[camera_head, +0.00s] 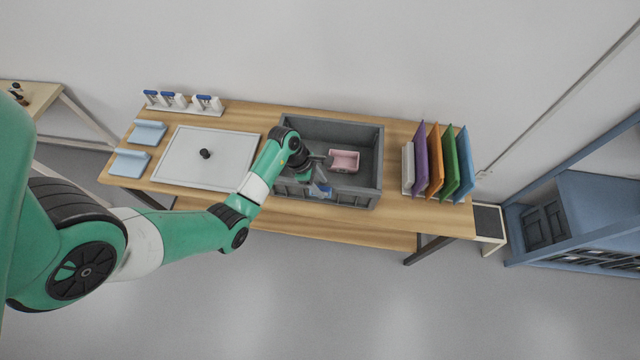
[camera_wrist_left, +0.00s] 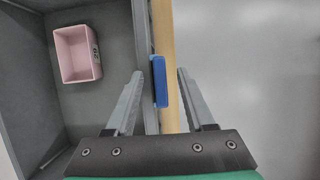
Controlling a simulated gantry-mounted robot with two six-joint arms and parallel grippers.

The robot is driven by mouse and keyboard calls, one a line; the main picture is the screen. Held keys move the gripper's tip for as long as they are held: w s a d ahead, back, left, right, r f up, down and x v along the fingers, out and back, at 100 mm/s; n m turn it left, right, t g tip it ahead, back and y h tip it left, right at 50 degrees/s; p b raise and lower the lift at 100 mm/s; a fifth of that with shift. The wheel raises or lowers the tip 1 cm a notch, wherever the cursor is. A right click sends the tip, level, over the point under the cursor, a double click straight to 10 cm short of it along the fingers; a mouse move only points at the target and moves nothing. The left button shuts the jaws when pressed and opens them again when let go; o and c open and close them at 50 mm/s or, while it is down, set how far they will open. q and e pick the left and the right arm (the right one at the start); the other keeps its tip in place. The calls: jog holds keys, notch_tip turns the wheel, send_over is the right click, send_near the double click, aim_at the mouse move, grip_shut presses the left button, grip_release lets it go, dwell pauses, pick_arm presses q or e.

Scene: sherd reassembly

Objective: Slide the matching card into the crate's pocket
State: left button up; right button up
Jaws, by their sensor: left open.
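The grey crate (camera_head: 372,150) stands on the wooden table, with a small pink bin (camera_head: 344,160) inside it. A blue card (camera_wrist_left: 160,84) sits upright at the crate's front wall, seen from above in the left wrist view. It also shows at the front wall in the head view (camera_head: 323,191); how deep it sits in the pocket is hidden. My left gripper (camera_head: 323,174) is just above the front wall. Its open fingers (camera_wrist_left: 160,74) straddle the wall and card, with gaps on both sides. A white rack (camera_head: 186,107) at the table's back left holds several blue-and-white cards. My right gripper is not in view.
A white board (camera_head: 185,170) with a black knob lies left of the crate. Several coloured upright panels (camera_head: 437,170) stand at the right. A blue shelf unit (camera_head: 590,200) stands far right.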

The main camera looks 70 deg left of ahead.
pick_arm(q)
jog(key=p+v, duration=0.3)
jog(key=v, duration=0.8)
jog(key=shift+s+r, duration=0.15)
jog(key=shift+r, duration=0.1)
jog(key=shift+a, duration=0.1)
